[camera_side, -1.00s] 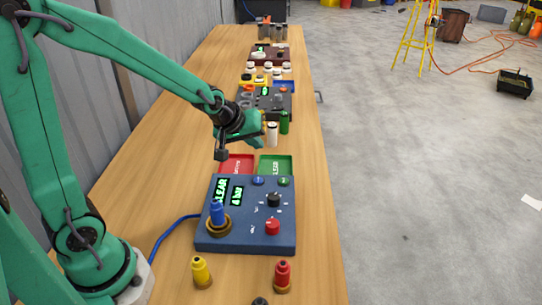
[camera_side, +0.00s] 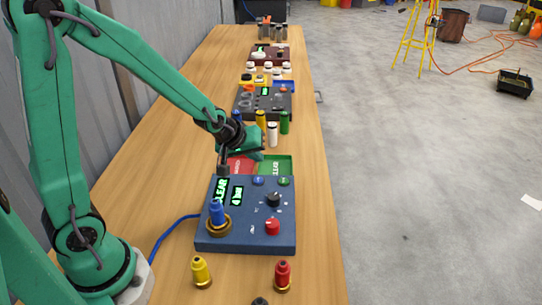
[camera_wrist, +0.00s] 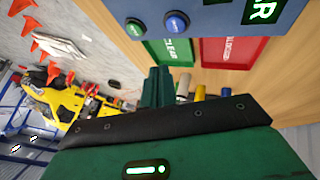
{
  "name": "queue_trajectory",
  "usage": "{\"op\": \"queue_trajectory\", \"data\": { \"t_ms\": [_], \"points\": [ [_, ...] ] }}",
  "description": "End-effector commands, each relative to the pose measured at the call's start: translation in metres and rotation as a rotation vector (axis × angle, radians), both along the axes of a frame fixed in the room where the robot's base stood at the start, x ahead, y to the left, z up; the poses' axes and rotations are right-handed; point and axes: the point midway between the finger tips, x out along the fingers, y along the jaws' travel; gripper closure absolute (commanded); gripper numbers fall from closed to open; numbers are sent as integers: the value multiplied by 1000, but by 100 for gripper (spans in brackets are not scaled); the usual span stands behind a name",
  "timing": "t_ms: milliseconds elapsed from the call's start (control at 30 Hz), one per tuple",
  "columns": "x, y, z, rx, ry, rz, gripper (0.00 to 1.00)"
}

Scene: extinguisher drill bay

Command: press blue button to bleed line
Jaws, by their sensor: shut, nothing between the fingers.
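The blue button (camera_side: 258,181) is on the far edge of the blue control box (camera_side: 245,243), left of a green button (camera_side: 284,181). The wrist view shows the blue button (camera_wrist: 177,22) and the green button (camera_wrist: 135,27) at the top, beyond my fingertips. My gripper (camera_side: 257,154) is shut and empty, above the trays just beyond the box and apart from the blue button. In the wrist view my green gripper fingers (camera_wrist: 157,82) are together. A green display (camera_side: 221,192) reads CLEAR; the smaller one (camera_side: 237,196) appears to read 4 bar.
A red tray (camera_side: 236,163) and a green tray (camera_side: 285,163) lie behind the box. A blue plug (camera_side: 217,213), black knob (camera_side: 274,200) and red button (camera_side: 272,227) rise from it. Several cylinders, including a white one (camera_side: 272,135), stand behind the trays.

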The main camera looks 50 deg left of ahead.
Motion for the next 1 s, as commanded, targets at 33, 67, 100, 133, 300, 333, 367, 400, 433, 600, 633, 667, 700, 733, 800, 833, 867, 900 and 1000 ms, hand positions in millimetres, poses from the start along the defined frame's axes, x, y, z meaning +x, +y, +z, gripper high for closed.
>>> {"op": "queue_trajectory", "data": {
  "t_ms": [33, 67, 100, 133, 300, 333, 367, 400, 433, 600, 633, 667, 700, 733, 800, 833, 867, 900, 1000],
  "points": [
    [0, 0, -7, 0, 3, 0, 100],
    [0, 0, -10, 0, 4, 0, 100],
    [0, 0, -14, 0, 2, 0, 100],
    [-1, 0, -17, 0, 3, 0, 100],
    [0, 0, -32, 0, 2, 0, 100],
    [0, 0, -34, 0, 3, 0, 100],
    [0, 0, -37, 0, 3, 0, 100],
    [0, 0, -39, 0, 1, 0, 100],
    [0, 0, -40, 0, 1, 0, 100],
    [0, 0, -45, 0, 0, 0, 100],
    [0, 0, -46, 0, 0, 0, 100],
    [0, 0, -46, 0, 0, 0, 100],
    [0, 0, -46, 1, -1, 0, 100],
    [0, 0, -46, 1, -1, 0, 100],
    [0, 0, -46, 0, -1, 0, 100],
    [0, 0, -46, 0, -1, 0, 100],
    [0, 0, -46, 0, -1, 0, 100],
    [0, 0, -46, 0, -1, 0, 100],
    [0, 0, -46, 1, -1, 0, 100]
  ]
}}
